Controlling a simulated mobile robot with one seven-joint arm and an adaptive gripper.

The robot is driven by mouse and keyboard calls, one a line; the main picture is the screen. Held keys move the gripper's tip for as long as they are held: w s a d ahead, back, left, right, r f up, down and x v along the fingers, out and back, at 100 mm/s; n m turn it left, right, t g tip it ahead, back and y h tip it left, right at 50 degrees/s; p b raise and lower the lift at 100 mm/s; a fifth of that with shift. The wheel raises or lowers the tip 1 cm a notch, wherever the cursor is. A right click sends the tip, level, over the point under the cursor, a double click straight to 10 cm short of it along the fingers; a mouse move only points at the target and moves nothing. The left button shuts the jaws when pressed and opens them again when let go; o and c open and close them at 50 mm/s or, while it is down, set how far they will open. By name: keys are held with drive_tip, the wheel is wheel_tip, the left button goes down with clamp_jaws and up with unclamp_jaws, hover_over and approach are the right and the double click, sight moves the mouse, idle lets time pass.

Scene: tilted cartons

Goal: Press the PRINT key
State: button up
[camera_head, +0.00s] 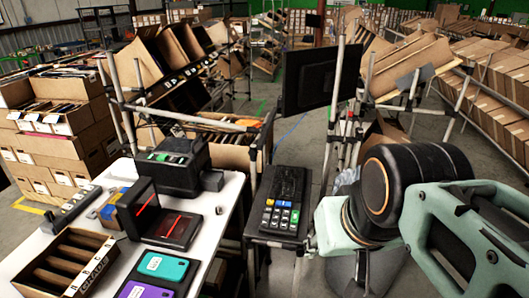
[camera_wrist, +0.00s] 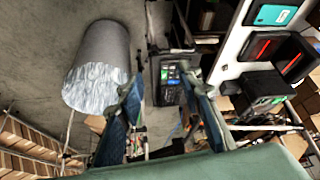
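A dark keypad device (camera_head: 284,200) stands on a stand at the right of the white table. It has several grey, blue, green and yellow keys (camera_head: 280,214); their lettering is too small to read, so I cannot tell which one is PRINT. In the wrist view the keypad device (camera_wrist: 168,76) lies beyond and between my fingers, its lit keys partly visible near the right finger. My gripper (camera_wrist: 160,86) is open and empty, its two fingers well apart. I see no contact with the keys. In the head view my arm fills the right side and the fingertips are hidden.
The white table (camera_head: 222,215) holds a black printer-like machine (camera_head: 172,162), a scanner with red lines (camera_head: 165,228), teal (camera_head: 160,268) and purple phone-like items and a divided wooden box (camera_head: 68,262). A dark monitor (camera_head: 308,78) stands behind the keypad. A grey bin (camera_wrist: 98,62) stands nearby.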

clamp_jaws()
idle(1.2)
